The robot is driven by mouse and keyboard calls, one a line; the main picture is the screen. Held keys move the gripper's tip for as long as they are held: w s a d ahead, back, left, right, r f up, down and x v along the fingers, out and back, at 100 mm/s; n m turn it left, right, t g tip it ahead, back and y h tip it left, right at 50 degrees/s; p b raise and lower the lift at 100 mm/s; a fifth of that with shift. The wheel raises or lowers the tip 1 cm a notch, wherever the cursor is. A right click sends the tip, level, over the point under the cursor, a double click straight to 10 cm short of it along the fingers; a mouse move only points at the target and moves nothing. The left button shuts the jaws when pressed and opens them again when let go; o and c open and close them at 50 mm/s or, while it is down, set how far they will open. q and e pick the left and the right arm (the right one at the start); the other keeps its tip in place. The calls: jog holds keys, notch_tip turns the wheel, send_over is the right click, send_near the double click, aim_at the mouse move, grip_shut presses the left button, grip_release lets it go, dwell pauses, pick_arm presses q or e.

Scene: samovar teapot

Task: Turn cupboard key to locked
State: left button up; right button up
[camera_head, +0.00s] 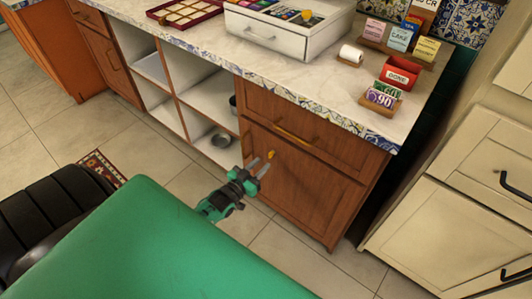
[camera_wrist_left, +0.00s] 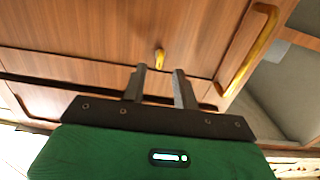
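The cupboard door (camera_head: 305,186) is brown wood and shut, below a drawer with a brass handle. The small yellow key (camera_head: 271,154) sits near the upper left of that door; it also shows in the left wrist view (camera_wrist_left: 159,58), just beyond the fingertips. My left gripper (camera_head: 262,166) is in front of the door, close to the key. Its two fingers are apart with nothing between them, and a gap to the key shows in the wrist view. The key's exact turn angle is hard to tell. My right gripper is not in view.
A marble counter (camera_head: 225,55) with a tiled edge overhangs the cupboard. Open white shelves (camera_head: 165,95) with a metal bowl (camera_head: 221,140) stand to the left. A cream cabinet (camera_head: 455,200) stands at the right. The tiled floor in front is mostly clear.

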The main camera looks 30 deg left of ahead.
pick_arm(q)
jog(key=s, duration=0.8)
jog(key=shift+s+a+p, duration=0.35)
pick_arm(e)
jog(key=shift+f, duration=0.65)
pick_arm(q)
jog(key=shift+d, duration=0.1)
